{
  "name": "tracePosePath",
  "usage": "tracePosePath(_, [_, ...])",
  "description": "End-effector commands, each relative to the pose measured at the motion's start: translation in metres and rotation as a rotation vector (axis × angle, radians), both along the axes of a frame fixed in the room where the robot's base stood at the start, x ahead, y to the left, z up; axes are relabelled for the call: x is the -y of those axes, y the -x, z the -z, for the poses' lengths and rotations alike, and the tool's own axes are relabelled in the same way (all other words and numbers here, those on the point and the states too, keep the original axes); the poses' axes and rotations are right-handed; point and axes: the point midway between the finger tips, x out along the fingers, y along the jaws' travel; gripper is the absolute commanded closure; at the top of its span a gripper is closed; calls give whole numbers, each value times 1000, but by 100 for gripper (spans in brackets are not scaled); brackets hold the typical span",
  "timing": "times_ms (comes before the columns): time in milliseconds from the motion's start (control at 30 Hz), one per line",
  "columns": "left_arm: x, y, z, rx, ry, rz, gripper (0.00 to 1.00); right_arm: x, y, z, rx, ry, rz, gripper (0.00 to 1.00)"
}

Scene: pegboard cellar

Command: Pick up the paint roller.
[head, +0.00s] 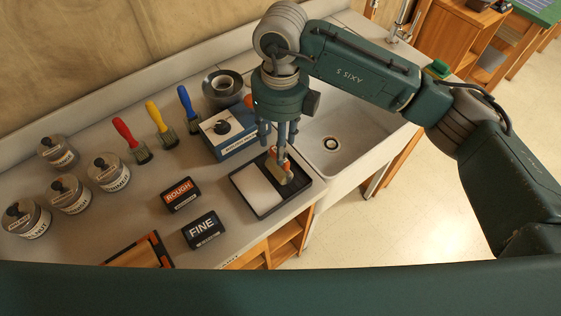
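The paint roller (286,175) lies in a black tray (259,213) beside the sink, with a tan roller part and some orange showing near it. My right gripper (279,143) points down above the far end of the tray, over the roller. Its fingers are spread apart and look open. The fingers partly hide the roller's upper end, so any contact cannot be made out. My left gripper is not in view.
The sink (345,135) is on the right.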

Motion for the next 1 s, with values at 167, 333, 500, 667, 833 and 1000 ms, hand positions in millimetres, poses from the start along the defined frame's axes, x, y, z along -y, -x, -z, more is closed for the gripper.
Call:
tracePosePath(167, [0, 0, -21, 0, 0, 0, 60, -2, 1, 17, -7, 0, 1, 55])
tracePosePath(333, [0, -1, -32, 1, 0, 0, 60, -4, 0, 43, -5, -1, 0, 55])
tracePosePath(500, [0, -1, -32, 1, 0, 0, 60, -4, 0, 53, -2, -2, -1, 55])
tracePosePath(667, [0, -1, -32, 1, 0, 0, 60, -4, 0, 53, 0, -2, -1, 55])
tracePosePath(833, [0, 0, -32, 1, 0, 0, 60, -4, 0, 53, 0, -2, -1, 89])
tracePosePath(1000, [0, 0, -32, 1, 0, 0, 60, -4, 0, 52, 0, -2, -1, 100])
